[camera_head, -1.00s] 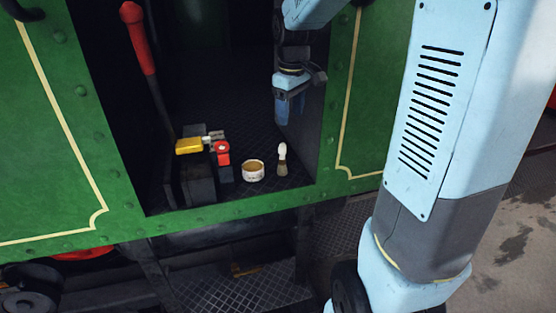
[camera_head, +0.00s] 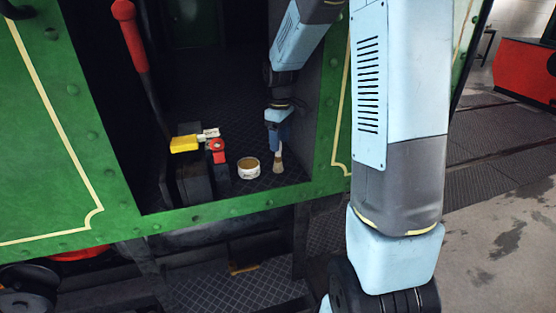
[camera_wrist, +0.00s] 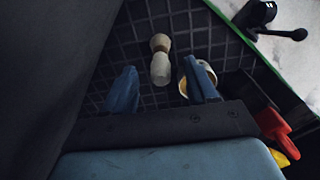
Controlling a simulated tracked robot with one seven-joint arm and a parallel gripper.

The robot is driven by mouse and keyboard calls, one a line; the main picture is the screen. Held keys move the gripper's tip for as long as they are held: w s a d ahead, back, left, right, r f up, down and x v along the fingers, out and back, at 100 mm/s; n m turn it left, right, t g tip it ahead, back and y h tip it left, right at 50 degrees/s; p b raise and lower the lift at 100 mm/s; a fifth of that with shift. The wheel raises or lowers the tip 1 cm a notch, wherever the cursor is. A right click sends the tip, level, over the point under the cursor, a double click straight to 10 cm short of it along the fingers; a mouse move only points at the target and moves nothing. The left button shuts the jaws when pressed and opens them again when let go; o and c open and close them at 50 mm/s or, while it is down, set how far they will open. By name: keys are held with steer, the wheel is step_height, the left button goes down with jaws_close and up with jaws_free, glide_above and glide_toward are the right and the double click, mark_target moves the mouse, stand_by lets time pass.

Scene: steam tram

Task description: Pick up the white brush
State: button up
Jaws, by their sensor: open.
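The white brush (camera_head: 278,164) stands upright on the dark tread-plate floor of the cab, white handle up and tan-brown bristles down. In the head view, my gripper (camera_head: 277,142) is directly over it and hides the top of the handle. In the wrist view, the brush (camera_wrist: 160,62) shows between and ahead of my two blue fingers (camera_wrist: 162,85), which are apart with nothing held. Whether either finger touches the handle cannot be told.
An open round tin (camera_head: 248,168) stands close left of the brush, near the right finger in the wrist view (camera_wrist: 184,86). A red-handled part (camera_head: 217,150) and yellow block (camera_head: 184,144) lie farther left. A dark wall and green door frame (camera_head: 325,150) are close on the right.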

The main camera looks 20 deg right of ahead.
mark_target(278, 155)
steer(key=shift+w+a+f, duration=0.1)
steer(key=shift+w+f, duration=0.05)
steer(key=shift+f, duration=1.4)
steer(key=shift+w+a+f, duration=0.1)
steer(key=shift+f, duration=1.4)
jaws_close()
